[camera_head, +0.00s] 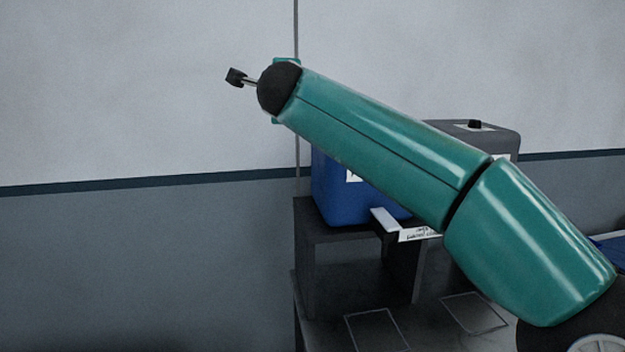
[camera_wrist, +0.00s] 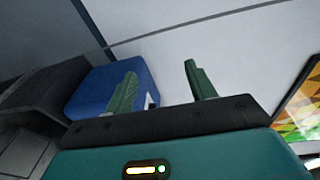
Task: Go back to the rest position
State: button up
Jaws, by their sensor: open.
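My gripper (camera_wrist: 160,88) shows in the wrist view with its two green fingers apart and nothing between them. In the head view my green arm reaches from the lower right up to the upper left, and the fingers are hidden there apart from a small dark part at the arm's end. A blue box (camera_head: 335,190) stands on a dark stand, partly behind my arm. The blue box also shows in the wrist view (camera_wrist: 90,90), behind and left of the fingers. The gripper appears apart from it.
The dark stand (camera_head: 325,270) carries a white label (camera_head: 420,234). A grey box (camera_head: 505,140) with a black knob stands behind my arm. Outlined rectangles (camera_head: 375,330) lie on the dark surface below. A colourful panel (camera_wrist: 302,110) is at the right in the wrist view. The left side is clear wall.

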jog(key=s+a+f+n+t+y, duration=0.1)
jog(key=s+a+f+n+y, duration=0.15)
jog(key=s+a+n, duration=0.4)
jog(key=s+a+f+n+g+y, duration=0.2)
jog(key=s+a+f+n+y, duration=0.15)
jog(key=f+n, duration=0.55)
jog(key=s+d+f+n+g+h, duration=0.1)
jog(key=s+d+f+g+h, duration=0.2)
jog(key=s+d+f, duration=1)
jog(key=s+d+f+n+g+h, duration=0.1)
jog(key=s+d+f+g+h, duration=0.3)
jog(key=s+d+f, duration=0.9)
jog(key=s+d+g, duration=0.2)
jog(key=d+g, duration=0.1)
jog(key=d, duration=0.2)
jog(key=shift+f, duration=0.25)
